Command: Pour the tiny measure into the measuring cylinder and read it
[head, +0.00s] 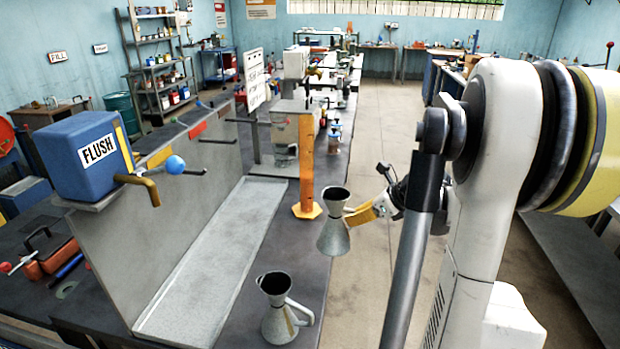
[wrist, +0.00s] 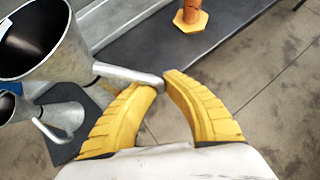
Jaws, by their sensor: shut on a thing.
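My gripper (head: 362,214) is shut on the handle of a grey metal measure (head: 334,235) with a flared base. The measure hangs roughly upright above floor level at the bench's right edge. In the wrist view my yellow fingers (wrist: 163,86) close around the handle end, and the measure (wrist: 40,45) shows a dark mouth; I cannot tell what is inside. An orange column on a hexagonal foot (head: 307,165), shaped like a measuring cylinder, stands on the bench beyond it; only its foot (wrist: 190,20) and lower part show in the wrist view. I see no readable scale.
A second grey metal measure (head: 286,312) stands on the bench's near end. A long shallow grey tray (head: 215,265) lies along the bench, below a blue FLUSH tank (head: 88,155) with a tap. More bench equipment stands behind the column. Open floor lies to the right.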

